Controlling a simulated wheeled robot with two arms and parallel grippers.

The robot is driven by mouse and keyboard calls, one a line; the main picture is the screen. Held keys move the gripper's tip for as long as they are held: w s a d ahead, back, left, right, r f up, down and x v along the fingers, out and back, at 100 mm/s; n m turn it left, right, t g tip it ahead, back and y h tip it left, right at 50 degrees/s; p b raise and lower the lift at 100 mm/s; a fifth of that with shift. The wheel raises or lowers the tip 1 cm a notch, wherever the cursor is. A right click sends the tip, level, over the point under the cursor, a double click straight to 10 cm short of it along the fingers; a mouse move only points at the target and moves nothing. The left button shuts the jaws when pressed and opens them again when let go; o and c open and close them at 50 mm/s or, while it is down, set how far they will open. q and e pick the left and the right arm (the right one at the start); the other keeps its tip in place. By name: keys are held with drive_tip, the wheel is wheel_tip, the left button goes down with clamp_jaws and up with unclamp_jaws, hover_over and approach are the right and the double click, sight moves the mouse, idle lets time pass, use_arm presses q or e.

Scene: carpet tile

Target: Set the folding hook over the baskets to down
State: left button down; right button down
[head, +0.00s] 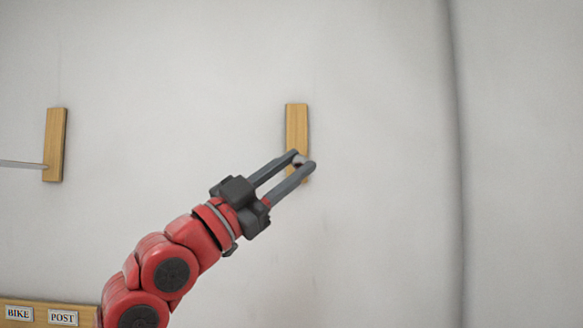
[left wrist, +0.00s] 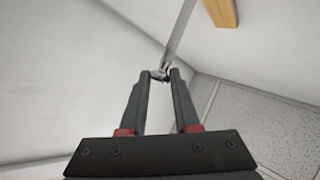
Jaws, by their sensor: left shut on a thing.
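A wooden backplate (head: 297,122) is fixed upright on the pale wall, near the middle of the head view. My left gripper (head: 301,162) reaches up from the lower left to the lower end of this plate. Its fingers are shut on a small grey metal piece, the folding hook (left wrist: 160,73), which shows between the fingertips in the left wrist view. The baskets are out of view. My right gripper is not in view.
Another wooden backplate (head: 55,145) is on the wall at left, with a thin rod (head: 20,164) reaching left from its lower end. A wooden strip with BIKE (head: 18,313) and POST (head: 62,318) labels is at bottom left. The wall at right is bare.

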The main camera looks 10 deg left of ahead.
use_arm(q)
drive_tip(key=shift+w+f, duration=0.15)
drive_tip(key=shift+f, duration=0.15)
drive_tip(key=c, duration=0.9)
unclamp_jaws()
drive_tip(key=shift+w, duration=0.1)
drive_tip(key=b+v, duration=0.4)
drive_tip(key=v, duration=1.3)
drive_tip(key=shift+s+a, duration=0.2)
drive_tip(key=shift+a, duration=0.05)
